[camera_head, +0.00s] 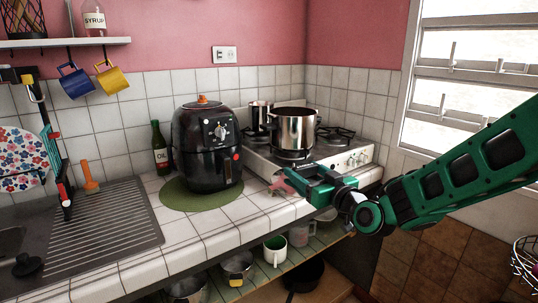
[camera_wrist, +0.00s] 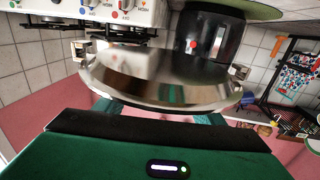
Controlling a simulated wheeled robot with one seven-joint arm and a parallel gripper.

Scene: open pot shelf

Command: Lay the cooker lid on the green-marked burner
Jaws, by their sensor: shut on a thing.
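My gripper (camera_head: 291,184) is shut at the counter's front edge in the head view, left of my forearm. A shiny metal piece, which I take for the cooker lid (camera_wrist: 160,95), fills the middle of the wrist view and covers my fingertips. In the head view only a small pinkish patch of it (camera_head: 282,186) shows between the fingers, and its tilt is unclear. The white stove (camera_head: 345,158) is behind my gripper. A steel pot (camera_head: 294,132) stands open on its front left burner.
A black air fryer (camera_head: 207,150) stands on a green mat (camera_head: 185,200) left of the stove. An oil bottle (camera_head: 160,150) is behind it. A smaller pot (camera_head: 258,115) stands at the stove's back left. The right burners (camera_head: 335,134) look bare. Cookware fills the shelf below.

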